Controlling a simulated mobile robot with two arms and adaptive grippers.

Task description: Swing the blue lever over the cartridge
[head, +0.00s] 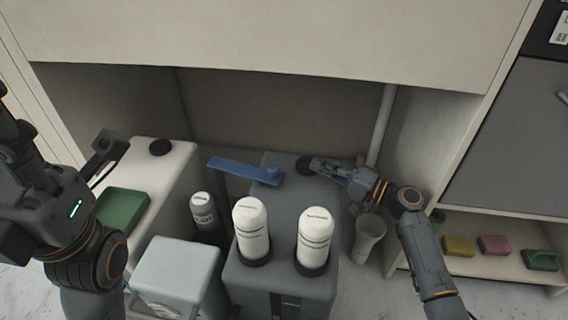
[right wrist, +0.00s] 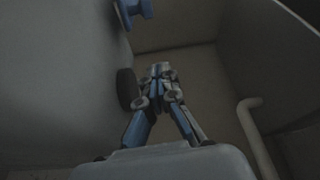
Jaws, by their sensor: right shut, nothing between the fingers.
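The blue lever (head: 232,167) lies across the back of the grey machine (head: 278,218). Its long flat arm points left beyond the machine's edge, and its round hub is at the right end. Part of something blue, likely the hub, shows at the top of the right wrist view (right wrist: 132,10). My right gripper (head: 316,163) is shut and empty, to the right of the hub and apart from it, beside a black round cap (head: 303,165). The right wrist view shows its closed fingers (right wrist: 161,70). I cannot tell which thing is the cartridge. My left arm is at the left; its fingers are not clear.
Two white bottles (head: 251,228) (head: 314,240) stand upright at the machine's front. A grey-white bottle (head: 203,212) stands left of it. A pale pipe (head: 383,125) rises behind my right gripper. A cup (head: 368,238) is on the right. A cabinet panel (head: 260,35) overhangs the back.

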